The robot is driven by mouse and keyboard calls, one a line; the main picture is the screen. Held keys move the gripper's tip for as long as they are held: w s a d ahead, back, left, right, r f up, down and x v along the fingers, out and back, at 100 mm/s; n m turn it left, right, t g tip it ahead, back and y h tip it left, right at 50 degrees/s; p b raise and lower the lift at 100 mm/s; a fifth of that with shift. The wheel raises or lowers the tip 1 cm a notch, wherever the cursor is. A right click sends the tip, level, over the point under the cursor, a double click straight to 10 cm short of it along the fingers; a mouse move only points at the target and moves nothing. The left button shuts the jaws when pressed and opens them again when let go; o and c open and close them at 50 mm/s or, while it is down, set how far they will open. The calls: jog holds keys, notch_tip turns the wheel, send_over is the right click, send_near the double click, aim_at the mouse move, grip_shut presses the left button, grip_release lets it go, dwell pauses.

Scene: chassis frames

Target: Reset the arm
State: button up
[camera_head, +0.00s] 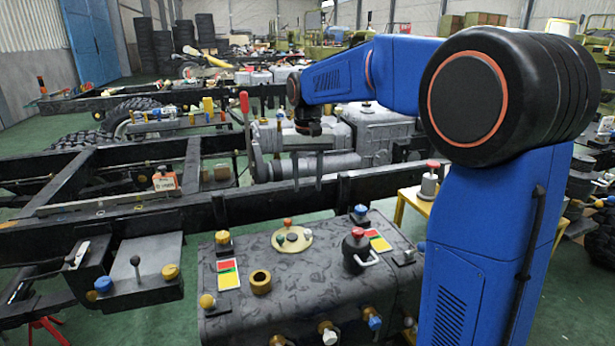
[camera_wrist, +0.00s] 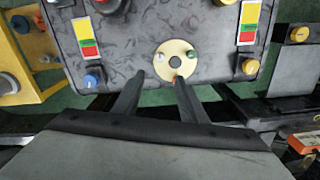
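My blue arm with black joints reaches leftward across the head view, bent down at its wrist. My gripper (camera_head: 308,178) hangs over the chassis frame, fingers downward. In the wrist view my gripper (camera_wrist: 157,80) shows two dark fingers spread apart with nothing between them. Beyond the fingertips there lies a round cream plate (camera_wrist: 176,61) with small coloured knobs, on top of a dark grey tank (camera_wrist: 125,42). The same tank (camera_head: 315,285) and plate (camera_head: 291,239) stand in front of the gripper in the head view.
A black chassis rail (camera_head: 240,205) runs behind the tank. A red-capped fitting (camera_head: 358,245) and a brass ring (camera_head: 261,281) stick up from the tank. A red-handled lever (camera_head: 245,108) stands left of the gripper. A yellow stand (camera_wrist: 30,60) is at the wrist view's left.

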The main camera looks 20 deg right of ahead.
jog(key=shift+r, duration=0.8)
jog(key=s+d+f+n+t, duration=0.1)
jog(key=s+d+n+t, duration=0.15)
jog(key=s, duration=1.75)
jog(key=s+f+t, duration=0.1)
jog(key=s+f, duration=0.3)
jog(key=s, duration=0.3)
jog(key=s+d+f+t, duration=0.1)
jog(key=s+f, duration=0.4)
jog(key=s, duration=0.2)
jog(key=shift+s+d+f, duration=0.2)
jog(key=shift+s, duration=0.1)
